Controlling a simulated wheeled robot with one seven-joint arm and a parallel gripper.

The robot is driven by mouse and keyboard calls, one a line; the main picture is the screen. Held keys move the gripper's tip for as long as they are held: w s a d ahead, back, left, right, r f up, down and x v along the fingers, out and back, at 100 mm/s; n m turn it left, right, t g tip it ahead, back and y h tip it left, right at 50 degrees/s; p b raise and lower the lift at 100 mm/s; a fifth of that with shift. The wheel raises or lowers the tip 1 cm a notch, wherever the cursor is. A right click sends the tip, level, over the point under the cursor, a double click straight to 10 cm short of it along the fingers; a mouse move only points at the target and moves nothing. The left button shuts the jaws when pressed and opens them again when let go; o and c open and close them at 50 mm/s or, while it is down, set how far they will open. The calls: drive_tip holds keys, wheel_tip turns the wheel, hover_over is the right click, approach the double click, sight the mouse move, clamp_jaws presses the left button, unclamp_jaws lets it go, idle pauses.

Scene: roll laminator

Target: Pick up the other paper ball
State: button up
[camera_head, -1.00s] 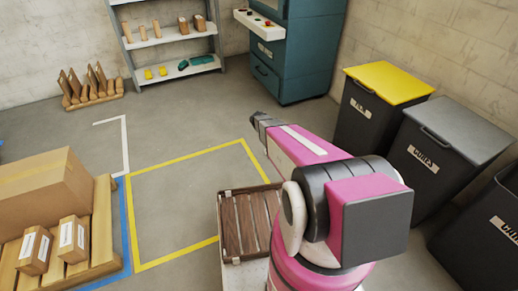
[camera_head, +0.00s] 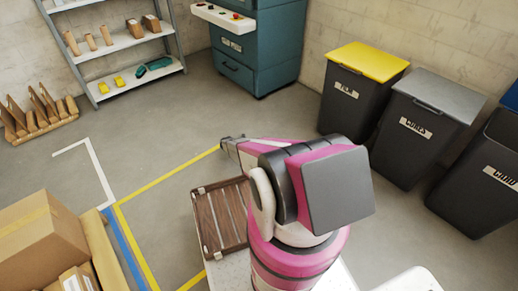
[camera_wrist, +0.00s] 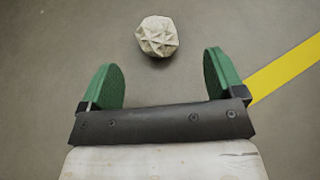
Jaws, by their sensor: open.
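A crumpled, pale paper ball (camera_wrist: 158,36) lies on the grey floor in the wrist view, ahead of my gripper and roughly centred between its fingers. My gripper (camera_wrist: 164,78) is open and empty, with two green finger pads spread apart. The ball is beyond the fingertips, not touching them. In the head view my gripper (camera_head: 229,140) shows only in part at the end of my pink arm, and the ball is not visible there.
A yellow floor line (camera_wrist: 288,68) runs right of my gripper. A slatted brown crate (camera_head: 221,215) sits beside my arm. Bins stand at the right, including a yellow-lidded one (camera_head: 350,95). A teal cabinet (camera_head: 262,45) and shelf (camera_head: 132,75) stand behind. Boxes (camera_head: 38,240) are at left.

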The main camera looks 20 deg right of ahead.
drive_tip(key=x, duration=0.7)
drive_tip(key=shift+w+d+f, duration=0.2)
drive_tip(key=shift+w+f, duration=0.05)
drive_tip(key=shift+w, duration=0.05)
drive_tip(key=c, duration=1)
